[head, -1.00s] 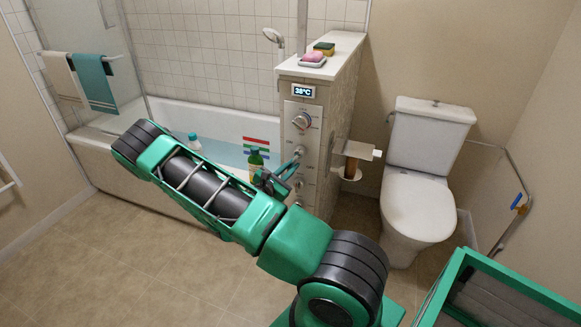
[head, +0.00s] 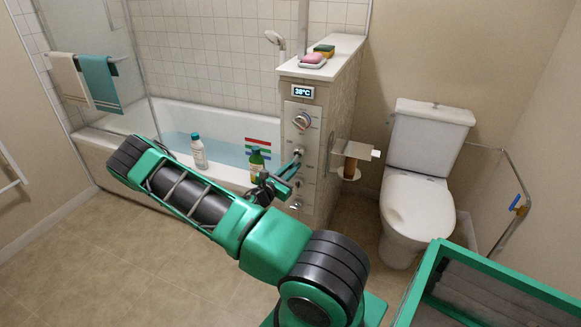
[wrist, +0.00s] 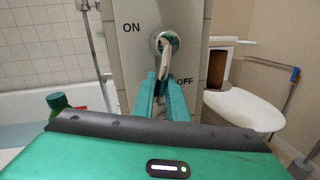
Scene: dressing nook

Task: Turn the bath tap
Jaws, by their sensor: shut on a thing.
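The bath tap is a chrome lever on a round base on the end panel of the tiled half wall; its base (head: 299,152) shows in the head view, and the lever (wrist: 166,45) is close up in the wrist view. The lever points down, between the ON mark (wrist: 131,27) at left and the OFF mark (wrist: 184,81) at lower right. My gripper (wrist: 164,82) is shut on the lever, its green fingers on either side of the lower end. In the head view my gripper (head: 289,174) is at the panel; the lever's tip is hidden between the fingers.
Above the tap are a round dial (head: 301,121) and a 38°C display (head: 303,92). A white bottle (head: 199,152) and a green bottle (head: 256,163) stand on the bathtub's edge (head: 232,177). A toilet (head: 417,205) stands at right. Floor is clear at left.

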